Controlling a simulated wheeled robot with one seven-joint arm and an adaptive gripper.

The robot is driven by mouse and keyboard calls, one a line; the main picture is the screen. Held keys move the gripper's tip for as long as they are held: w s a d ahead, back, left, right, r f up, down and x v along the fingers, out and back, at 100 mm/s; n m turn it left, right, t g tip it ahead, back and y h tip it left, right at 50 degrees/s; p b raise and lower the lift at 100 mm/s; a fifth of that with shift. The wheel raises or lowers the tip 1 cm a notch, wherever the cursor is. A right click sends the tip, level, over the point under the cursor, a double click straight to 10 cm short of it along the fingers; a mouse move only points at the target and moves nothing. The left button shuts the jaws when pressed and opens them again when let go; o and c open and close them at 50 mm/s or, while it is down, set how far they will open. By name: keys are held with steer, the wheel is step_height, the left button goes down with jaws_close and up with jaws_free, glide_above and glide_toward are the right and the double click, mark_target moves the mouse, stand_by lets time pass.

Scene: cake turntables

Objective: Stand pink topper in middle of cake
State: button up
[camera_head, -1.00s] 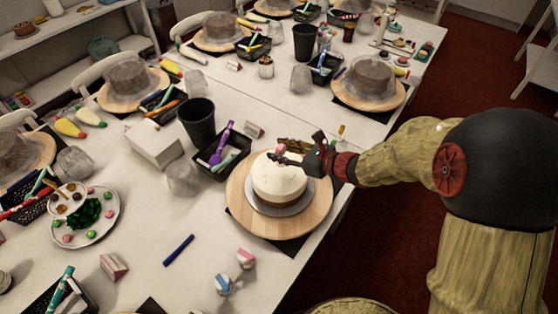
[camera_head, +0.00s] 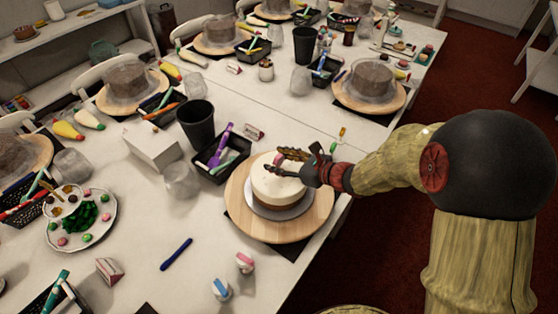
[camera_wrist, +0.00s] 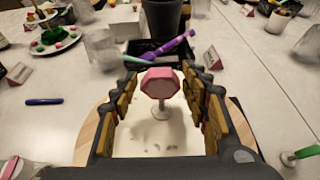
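The white-topped cake (camera_head: 276,184) sits on a silver board on a round wooden turntable (camera_head: 240,216). The pink topper (camera_wrist: 161,84) has a faceted pink head on a pale stem with a small round foot. It stands upright on the cake top, near the middle as seen in the wrist view. In the head view the topper (camera_head: 279,159) shows partly, beside my fingers. My gripper (camera_head: 292,159) is open over the cake, one finger on each side of the topper. Gaps show between the topper and both fingers in the wrist view.
A black tray (camera_head: 226,172) with a purple tool and a black cup (camera_head: 197,124) stand behind the cake. A blue pen (camera_head: 176,254) and two small bottles (camera_head: 222,289) lie or stand nearer. Other covered cakes (camera_head: 368,84) stand on turntables farther along the table.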

steer(key=shift+o, duration=0.4)
steer(key=shift+r, duration=0.15)
steer(key=shift+s+d+r+p, duration=0.15)
steer(key=shift+d+r+p, duration=0.05)
steer(key=shift+d+p, duration=0.1)
steer(key=p+v, duration=0.3)
steer(key=v, duration=0.8)
steer(key=s+a+r+n+g+h, duration=0.1)
steer(key=s+a+r+n+g, duration=0.15)
steer(key=s+n, duration=0.45)
steer(key=s+a+r+n+g+h, duration=0.1)
steer(key=s+a+r+n+g, duration=0.2)
steer(key=s+n, duration=0.35)
steer(key=s+d+r+n+t+h, duration=0.1)
steer(key=s+d+r+n+h, duration=0.2)
steer(key=d+n, duration=0.3)
steer(key=s+d+r+n+t+h, duration=0.1)
steer(key=s+d+r+n+h, duration=0.3)
steer(key=d+r+n+h, duration=0.1)
steer(key=d+n, duration=0.1)
steer(key=d, duration=0.1)
steer(key=shift+s+d+r, duration=0.2)
steer(key=shift+d+r, duration=0.15)
steer(key=shift+r, duration=0.05)
steer(key=shift+t, duration=0.25)
